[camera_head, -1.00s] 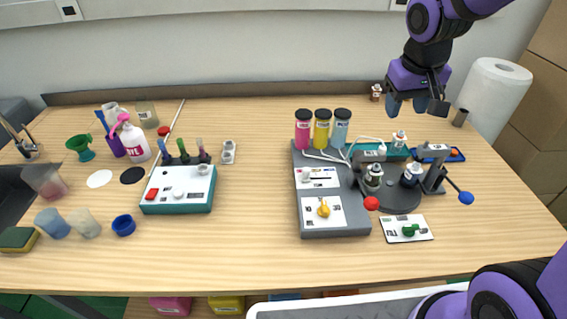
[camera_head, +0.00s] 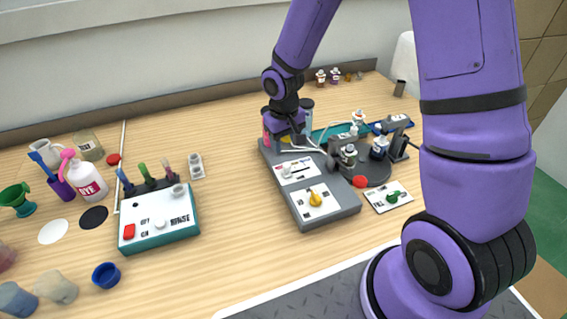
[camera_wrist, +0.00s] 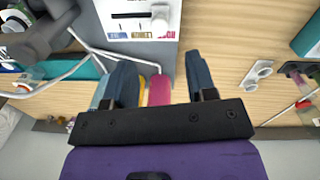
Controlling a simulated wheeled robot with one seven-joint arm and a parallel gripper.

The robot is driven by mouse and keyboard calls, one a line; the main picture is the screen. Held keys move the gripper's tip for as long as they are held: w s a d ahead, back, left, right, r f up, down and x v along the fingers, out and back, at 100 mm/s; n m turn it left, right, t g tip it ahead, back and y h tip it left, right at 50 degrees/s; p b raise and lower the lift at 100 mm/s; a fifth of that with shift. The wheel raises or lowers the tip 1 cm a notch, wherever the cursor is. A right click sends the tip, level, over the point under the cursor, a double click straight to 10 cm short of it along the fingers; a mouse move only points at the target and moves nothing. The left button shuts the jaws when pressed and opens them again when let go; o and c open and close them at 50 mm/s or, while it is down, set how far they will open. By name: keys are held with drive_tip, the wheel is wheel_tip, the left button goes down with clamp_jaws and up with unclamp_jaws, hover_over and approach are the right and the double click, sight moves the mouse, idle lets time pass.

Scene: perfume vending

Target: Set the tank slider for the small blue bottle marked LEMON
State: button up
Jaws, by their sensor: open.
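The tank slider plate (camera_head: 297,173) is white, on the grey machine. Its white knob (camera_head: 287,168) is at the left end of the slot; in the wrist view the knob (camera_wrist: 160,15) is above the red label, away from the yellow and blue labels. My gripper (camera_head: 293,138) is just behind the plate, over the tanks; in the wrist view its fingers (camera_wrist: 160,78) are open, apart and empty, clear of the knob. A pink tank (camera_wrist: 159,90) shows between the fingers. A small blue-and-white bottle (camera_head: 379,149) stands on the turntable; its label is unreadable.
The machine also has a yellow dial (camera_head: 316,199). A pale bottle (camera_head: 348,156) stands on the turntable beside a red ball handle (camera_head: 360,182). A card with a green knob (camera_head: 391,196) lies at right. The teal box (camera_head: 160,222) stands left, with bare table between.

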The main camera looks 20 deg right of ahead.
sight(287, 164)
drive_tip(key=f, duration=0.8)
drive_tip(key=shift+d+f, duration=0.2)
drive_tip(key=shift+f, duration=0.1)
